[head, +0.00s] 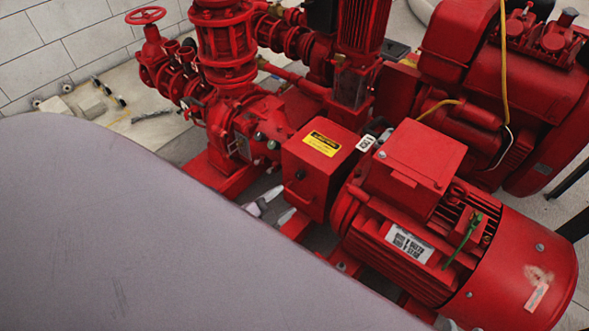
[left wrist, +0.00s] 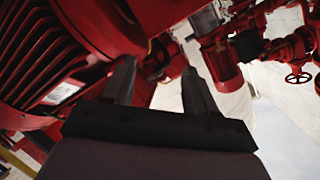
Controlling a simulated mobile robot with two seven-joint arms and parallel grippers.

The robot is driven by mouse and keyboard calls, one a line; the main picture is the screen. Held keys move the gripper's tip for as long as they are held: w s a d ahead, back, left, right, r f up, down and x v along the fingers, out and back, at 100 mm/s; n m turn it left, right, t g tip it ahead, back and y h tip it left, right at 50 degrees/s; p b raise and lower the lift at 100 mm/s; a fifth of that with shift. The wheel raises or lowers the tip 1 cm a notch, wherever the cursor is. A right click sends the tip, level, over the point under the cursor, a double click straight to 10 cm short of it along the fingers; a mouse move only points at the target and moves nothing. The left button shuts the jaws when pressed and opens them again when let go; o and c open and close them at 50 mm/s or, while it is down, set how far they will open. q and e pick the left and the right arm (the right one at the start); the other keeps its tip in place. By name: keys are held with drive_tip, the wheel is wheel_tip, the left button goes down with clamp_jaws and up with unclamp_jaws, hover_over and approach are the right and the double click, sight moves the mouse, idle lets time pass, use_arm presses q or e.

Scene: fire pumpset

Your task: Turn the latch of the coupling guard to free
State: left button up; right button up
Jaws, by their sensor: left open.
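The coupling guard (head: 306,190) is a red box with a yellow warning label, between the pump and the motor in the head view. A small dark fitting (head: 299,174) on its front face may be the latch; its turned position is too small to tell. I cannot make out the latch there. My right gripper is not in view.
The red motor (head: 400,235) stands right of the guard, with a green tag on it. The red pump (head: 222,60) with valves and a handwheel (head: 146,15) stands behind left. A red engine (head: 500,90) is at the back right. Pipes and frame rails leave little room around the guard.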

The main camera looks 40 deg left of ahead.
sight(298, 177)
use_arm(q)
drive_tip(key=w+a+f+m+t+b, duration=0.1)
drive_tip(key=w+a+f+b, duration=0.1)
drive_tip(key=w+f+b, duration=0.1)
drive_tip(key=w+a+f+m+t+b, duration=0.1)
drive_tip(key=w+f+m+b, duration=0.1)
drive_tip(key=w+b, duration=0.3)
drive_tip(key=w+a+f+m+b, duration=0.2)
drive_tip(key=w+f+b, duration=0.2)
drive_tip(key=f, duration=0.1)
drive_tip(key=shift+w+a+t+h, duration=0.25)
drive_tip(key=shift+a+t+h, duration=0.05)
drive_tip(key=shift+t, duration=0.1)
drive_tip(key=shift+w+r, duration=0.15)
drive_tip(key=shift+w, duration=0.55)
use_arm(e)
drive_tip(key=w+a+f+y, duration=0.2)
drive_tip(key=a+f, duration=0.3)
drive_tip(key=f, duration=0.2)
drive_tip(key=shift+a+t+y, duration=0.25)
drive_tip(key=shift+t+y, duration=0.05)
use_arm(q)
drive_tip(key=c, duration=1.1)
